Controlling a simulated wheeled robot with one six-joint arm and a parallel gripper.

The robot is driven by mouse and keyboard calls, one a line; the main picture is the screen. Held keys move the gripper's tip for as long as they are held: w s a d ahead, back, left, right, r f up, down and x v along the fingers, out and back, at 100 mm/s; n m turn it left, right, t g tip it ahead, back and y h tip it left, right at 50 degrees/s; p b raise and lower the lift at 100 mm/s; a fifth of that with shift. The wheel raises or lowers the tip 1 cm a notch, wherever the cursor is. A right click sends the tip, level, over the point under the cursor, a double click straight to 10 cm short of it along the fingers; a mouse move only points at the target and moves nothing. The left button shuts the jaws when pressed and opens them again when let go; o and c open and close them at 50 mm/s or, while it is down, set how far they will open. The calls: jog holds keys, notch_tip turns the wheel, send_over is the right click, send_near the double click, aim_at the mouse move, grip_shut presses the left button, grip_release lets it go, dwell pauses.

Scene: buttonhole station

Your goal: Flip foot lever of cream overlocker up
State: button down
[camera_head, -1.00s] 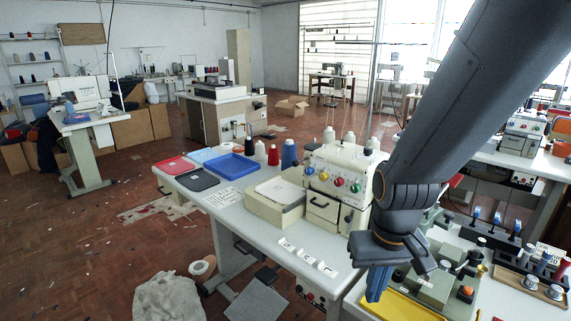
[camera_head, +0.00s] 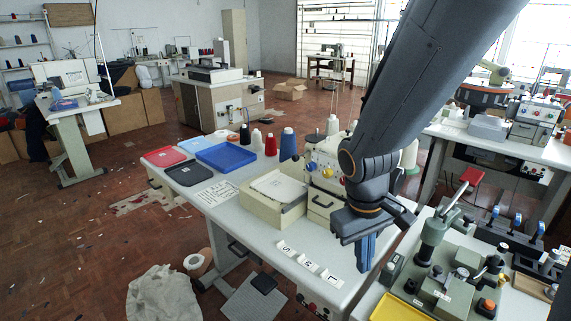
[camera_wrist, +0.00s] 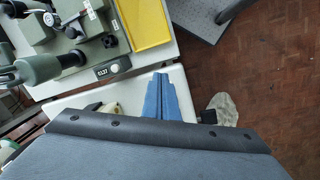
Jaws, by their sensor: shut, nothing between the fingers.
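The cream overlocker (camera_head: 318,172) stands on a white table (camera_head: 262,238) in the head view, with coloured dials on its front. My forearm and wrist cover its right part, and I cannot make out its foot lever. My gripper (camera_head: 366,262) points down in front and to the right of the overlocker, apart from it, over the table's right end. Its blue fingers are shut and empty; they also show in the wrist view (camera_wrist: 158,82).
A cream box (camera_head: 273,194) sits left of the overlocker, with labelled white tags (camera_head: 308,262) in front. A green machine (camera_head: 436,270) and yellow tray (camera_head: 396,309) stand on the right table. Thread cones (camera_head: 289,145) and a blue tray (camera_head: 227,157) lie behind.

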aim_at(302, 155)
jog(key=w+a+r+n+t+h+b, duration=0.1)
jog(key=w+a+n+h, duration=0.15)
jog(key=w, duration=0.25)
jog(key=w+a+n+t+h, duration=0.1)
jog(key=w+a+n+t, duration=0.1)
jog(key=w+n, duration=0.25)
jog(key=w+a+r+n+t+h+b, duration=0.1)
jog(key=w+a+n+h, duration=0.15)
jog(key=w, duration=0.35)
jog(key=w+a+r+n+t, duration=0.2)
jog(key=w+a+n+t, duration=0.1)
jog(key=w+a, duration=0.2)
jog(key=w+a+r+n+t, duration=0.3)
jog(key=w+a+n+t, duration=0.1)
jog(key=a, duration=0.6)
jog(key=shift+w+r+y, duration=0.35)
jog(key=shift+w+y, duration=0.05)
jog(key=shift+w, duration=0.35)
jog(key=w+d+f+p, duration=0.1)
jog(key=w+d+p, duration=0.3)
jog(key=w+d, duration=0.2)
jog(key=shift+w+d, duration=0.15)
jog(key=shift+d, duration=0.35)
